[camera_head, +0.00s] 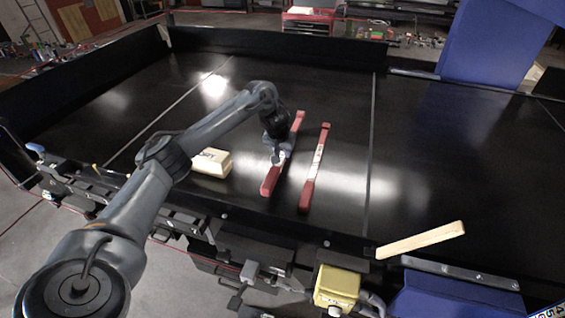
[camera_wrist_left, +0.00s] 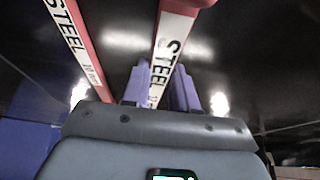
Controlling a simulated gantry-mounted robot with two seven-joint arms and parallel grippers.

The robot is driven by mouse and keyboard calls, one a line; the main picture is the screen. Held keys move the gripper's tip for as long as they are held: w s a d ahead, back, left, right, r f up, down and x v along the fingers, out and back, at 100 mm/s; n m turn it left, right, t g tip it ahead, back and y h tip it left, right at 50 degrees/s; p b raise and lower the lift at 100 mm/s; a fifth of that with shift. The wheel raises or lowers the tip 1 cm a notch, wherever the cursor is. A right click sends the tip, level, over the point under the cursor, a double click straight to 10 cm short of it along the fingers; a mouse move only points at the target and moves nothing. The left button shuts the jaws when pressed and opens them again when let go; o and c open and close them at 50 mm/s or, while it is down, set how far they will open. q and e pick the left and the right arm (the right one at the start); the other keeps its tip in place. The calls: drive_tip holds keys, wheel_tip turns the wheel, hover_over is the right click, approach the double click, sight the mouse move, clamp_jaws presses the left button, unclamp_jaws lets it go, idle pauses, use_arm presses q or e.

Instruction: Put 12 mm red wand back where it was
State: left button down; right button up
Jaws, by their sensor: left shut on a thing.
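Two red wands with white label strips lie on the black conveyor in the head view. My left gripper (camera_head: 277,157) is down at the left wand (camera_head: 269,182), near its middle. The other red wand (camera_head: 307,195) lies a little to the right, roughly parallel. In the left wrist view, my left gripper's fingers (camera_wrist_left: 160,88) are shut on a wand (camera_wrist_left: 172,42) marked STEEL, its size number partly covered. The neighbouring wand (camera_wrist_left: 68,40) beside it reads STEEL and seemingly 10 mm. My right gripper is not seen.
A cream block (camera_head: 212,163) lies on the conveyor left of the gripper. A pale wooden bar (camera_head: 420,240) lies near the front edge at right. A yellow box (camera_head: 337,287) stands at the front. The conveyor's back area is clear; black side walls (camera_head: 75,82) border it.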

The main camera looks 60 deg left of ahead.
use_arm(q)
wheel_tip(320, 180, down, 2)
drive_tip(key=shift+b, duration=0.6)
drive_tip(key=shift+s+f, duration=0.1)
drive_tip(key=shift+f, duration=0.85)
drive_tip(key=shift+f, duration=0.1)
drive_tip(key=c, duration=0.9)
unclamp_jaws()
